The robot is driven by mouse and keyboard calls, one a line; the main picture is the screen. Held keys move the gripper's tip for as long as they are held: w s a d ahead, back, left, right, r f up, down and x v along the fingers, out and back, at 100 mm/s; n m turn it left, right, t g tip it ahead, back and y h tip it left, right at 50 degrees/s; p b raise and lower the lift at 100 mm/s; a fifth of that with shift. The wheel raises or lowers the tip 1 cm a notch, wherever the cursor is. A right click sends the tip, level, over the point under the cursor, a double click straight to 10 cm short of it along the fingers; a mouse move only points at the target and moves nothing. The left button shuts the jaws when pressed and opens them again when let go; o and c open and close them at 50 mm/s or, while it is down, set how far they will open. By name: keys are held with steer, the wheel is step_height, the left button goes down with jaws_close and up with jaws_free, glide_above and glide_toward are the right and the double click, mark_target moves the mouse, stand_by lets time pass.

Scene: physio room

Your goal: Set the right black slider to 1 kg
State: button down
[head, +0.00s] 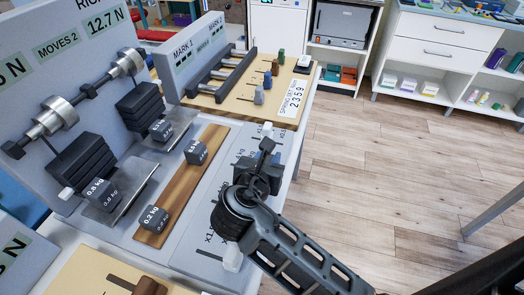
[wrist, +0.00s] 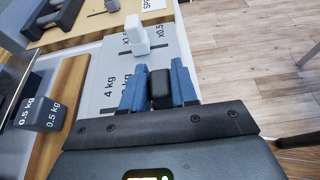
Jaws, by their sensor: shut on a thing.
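The black slider (wrist: 161,88) stands on a grey scale panel (wrist: 100,65) in the wrist view. My gripper (wrist: 160,84) has its two blue fingers closed on either side of it. A 4 kg label shows left of the fingers, and a second label nearer my gripper is partly cut off. I cannot read which mark the slider stands at. In the head view my gripper (head: 262,172) is over the panel (head: 198,228) and hides most of the slider.
A white slider (wrist: 137,35) stands just beyond the fingers, beside x1 and x0.5 marks. Another white slider (head: 232,258) is at the panel's near end. Weights such as the 0.2 kg block (head: 153,218) stand on the wooden strip (head: 176,190) to the left. Open floor (head: 400,170) lies right.

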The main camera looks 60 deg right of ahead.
steer(key=shift+s+d+f, duration=0.1)
steer(key=shift+s, duration=0.2)
steer(key=c, duration=1)
jaws_free()
steer(key=shift+o, duration=0.2)
steer(key=v, duration=0.8)
steer(key=shift+f, duration=0.1)
